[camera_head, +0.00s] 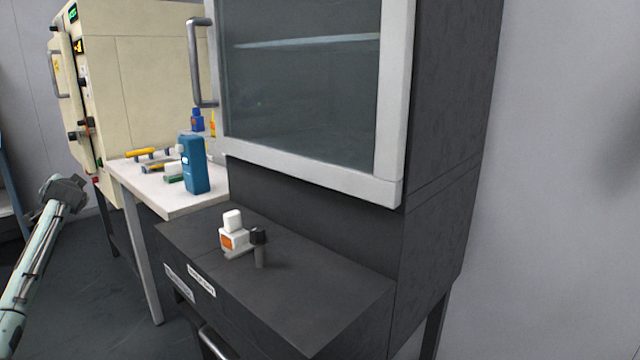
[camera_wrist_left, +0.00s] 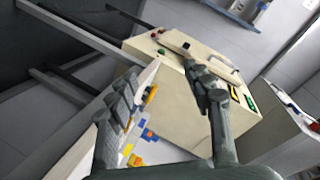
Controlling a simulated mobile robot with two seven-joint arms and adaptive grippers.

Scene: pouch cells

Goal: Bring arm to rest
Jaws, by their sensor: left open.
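My left arm (camera_head: 38,250) comes in from the lower left in the head view, with its dark end over the floor, left of the white table and clear of it. In the left wrist view my left gripper (camera_wrist_left: 158,76) has its two dark fingers spread wide apart. Nothing is between them at close range; the cream machine (camera_wrist_left: 170,95) shows behind, at a distance. My right arm and gripper are in neither view.
A white side table (camera_head: 180,205) bears a blue bottle (camera_head: 194,165) and yellow-handled tools. A dark cabinet (camera_head: 300,285) bears a white bottle (camera_head: 233,238) and a black-capped item (camera_head: 259,245) under a glass sash (camera_head: 300,80). The cream machine (camera_head: 150,85) stands behind. Floor around my arm is clear.

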